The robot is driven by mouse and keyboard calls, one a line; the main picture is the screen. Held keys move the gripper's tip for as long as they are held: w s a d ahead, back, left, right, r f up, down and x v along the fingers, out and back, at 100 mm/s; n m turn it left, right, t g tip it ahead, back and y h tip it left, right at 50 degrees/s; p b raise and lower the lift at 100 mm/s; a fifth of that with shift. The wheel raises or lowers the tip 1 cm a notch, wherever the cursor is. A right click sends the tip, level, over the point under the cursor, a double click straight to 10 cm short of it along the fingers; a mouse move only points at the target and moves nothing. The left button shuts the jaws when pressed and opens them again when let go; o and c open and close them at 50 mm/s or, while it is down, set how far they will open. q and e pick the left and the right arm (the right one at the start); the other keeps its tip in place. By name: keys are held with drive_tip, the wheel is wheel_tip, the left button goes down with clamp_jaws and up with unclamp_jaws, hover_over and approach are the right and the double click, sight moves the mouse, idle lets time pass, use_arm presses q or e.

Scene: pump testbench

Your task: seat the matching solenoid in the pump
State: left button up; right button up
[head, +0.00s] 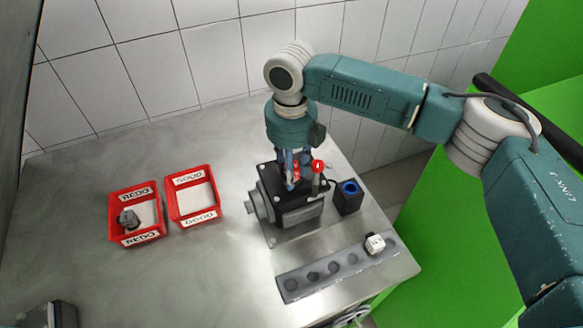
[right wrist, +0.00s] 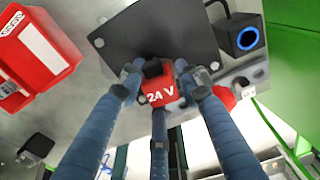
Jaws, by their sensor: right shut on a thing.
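The dark pump (head: 297,217) stands on the metal bench, a round grey fitting on its left side and a red-knobbed lever (head: 318,167) at its top right. My right gripper (head: 291,180) points down over the pump's top, its fingers shut on a red solenoid. In the right wrist view the gripper (right wrist: 158,78) holds this solenoid (right wrist: 158,92), marked "24 V", between its fingers against the pump's dark top. I cannot tell whether the solenoid is fully seated; its underside is hidden. My left gripper is not in view.
A grey rack (head: 318,277) with several holes lies in front, holding one white block (head: 375,243). A red bin (head: 140,238) at left holds a grey part; the red bin marked GOOD (head: 199,216) looks empty. A black box with a blue ring (head: 348,199) stands right of the pump.

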drive_tip(key=shift+f, duration=0.55)
drive_tip(key=o, duration=1.4)
drive_tip(key=shift+o, duration=0.2)
drive_tip(key=shift+r+p, duration=1.25)
drive_tip(key=shift+r, duration=0.15)
drive_tip(key=shift+r+p, duration=0.5)
drive_tip(key=shift+r, duration=2.1)
